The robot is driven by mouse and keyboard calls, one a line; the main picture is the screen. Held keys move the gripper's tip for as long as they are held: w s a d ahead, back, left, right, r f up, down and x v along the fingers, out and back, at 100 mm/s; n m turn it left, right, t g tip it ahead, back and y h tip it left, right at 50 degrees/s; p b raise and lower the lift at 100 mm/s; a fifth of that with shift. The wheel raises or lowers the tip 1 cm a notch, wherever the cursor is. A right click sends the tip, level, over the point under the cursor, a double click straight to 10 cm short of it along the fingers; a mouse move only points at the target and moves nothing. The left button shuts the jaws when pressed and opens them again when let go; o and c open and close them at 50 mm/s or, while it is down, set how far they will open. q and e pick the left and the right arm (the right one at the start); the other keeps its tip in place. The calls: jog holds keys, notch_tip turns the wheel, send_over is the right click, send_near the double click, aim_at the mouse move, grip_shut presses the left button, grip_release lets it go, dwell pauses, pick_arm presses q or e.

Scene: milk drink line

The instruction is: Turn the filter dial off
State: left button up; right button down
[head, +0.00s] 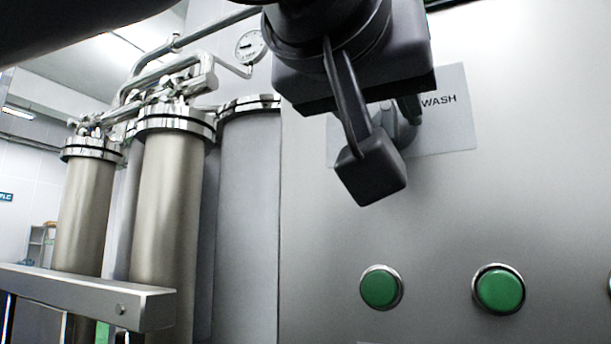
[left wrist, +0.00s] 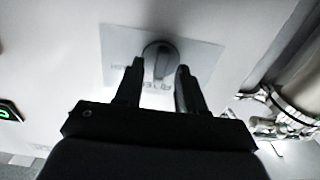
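The filter dial (left wrist: 161,60) is a dark round knob with a raised grip bar, on a pale label plate (left wrist: 112,50) in the left wrist view. My left gripper (left wrist: 160,70) is open, with one finger on each side of the dial's bar and a gap to it. In the head view the left gripper (head: 390,142) reaches to the panel and hides most of the dial (head: 404,128). The label plate (head: 455,125) there reads "WASH" at its right; the rest is covered. Whether the fingers touch the dial I cannot tell. My right gripper is not in view.
Green buttons (head: 499,290) and (head: 380,288) stick out of the grey metal panel (head: 540,190) below the dial. Steel filter cylinders (head: 170,195) with pipes and a gauge (head: 250,47) stand at the left, behind a metal beam (head: 85,292). The panel right of the label is bare.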

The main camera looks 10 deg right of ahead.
pick_arm(q)
jog(key=shift+w, duration=0.1)
grip_shut()
jog(key=shift+n, duration=0.3)
jog(key=n+b, duration=0.2)
jog(key=n, duration=0.3)
jog(key=shift+f, duration=0.1)
jog(key=n+b, duration=0.1)
jog(key=n, duration=0.3)
jog(key=shift+w, duration=0.1)
jog(key=shift+a+n+b, duration=0.1)
jog(key=shift+n+b, duration=0.25)
jog(key=shift+n, duration=0.75)
